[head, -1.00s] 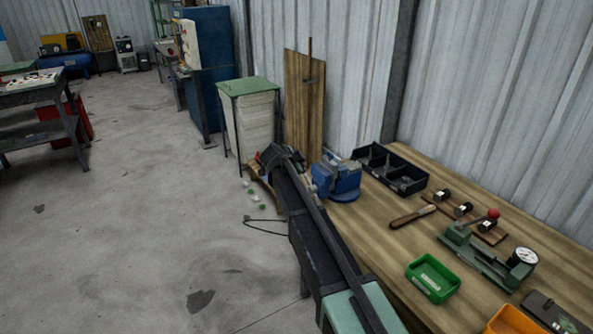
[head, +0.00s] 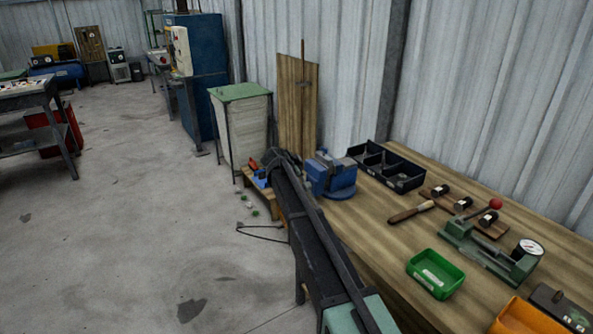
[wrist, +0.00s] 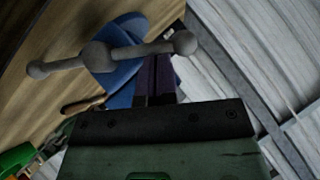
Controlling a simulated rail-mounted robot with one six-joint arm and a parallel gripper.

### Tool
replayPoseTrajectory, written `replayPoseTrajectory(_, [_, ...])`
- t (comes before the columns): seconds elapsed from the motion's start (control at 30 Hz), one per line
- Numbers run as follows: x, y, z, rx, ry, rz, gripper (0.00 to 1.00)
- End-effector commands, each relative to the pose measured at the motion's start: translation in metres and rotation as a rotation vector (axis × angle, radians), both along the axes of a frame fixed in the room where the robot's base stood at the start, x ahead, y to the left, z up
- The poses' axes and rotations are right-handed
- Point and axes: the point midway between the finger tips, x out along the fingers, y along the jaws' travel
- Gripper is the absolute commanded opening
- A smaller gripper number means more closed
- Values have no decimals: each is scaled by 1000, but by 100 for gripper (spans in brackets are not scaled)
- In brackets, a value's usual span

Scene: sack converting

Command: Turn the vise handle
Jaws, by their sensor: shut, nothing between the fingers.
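My gripper (wrist: 158,60) shows there as two dark fingers, shut together and empty. Their tips lie just below the right half of the bar in the picture; I cannot tell whether they touch it. In the head view my arm reaches up beside the vise, and the fingertips and handle cannot be made out.
On the bench are a black divided bin (head: 388,166), a wooden-handled tool (head: 411,212), a green tray (head: 436,273), a green press with a gauge (head: 490,250) and an orange bin (head: 515,318). A green-topped cabinet (head: 240,125) stands beyond. Floor at left is open.

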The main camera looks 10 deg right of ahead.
Motion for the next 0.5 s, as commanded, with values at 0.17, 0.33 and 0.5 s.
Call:
replayPoseTrajectory(0.17, [2,1,-2,0,0,0,0])
replayPoseTrajectory(0.33, [3,1,-3,-1,1,0,0])
replayPoseTrajectory(0.5, [4,2,-4,-2,4,0,0])
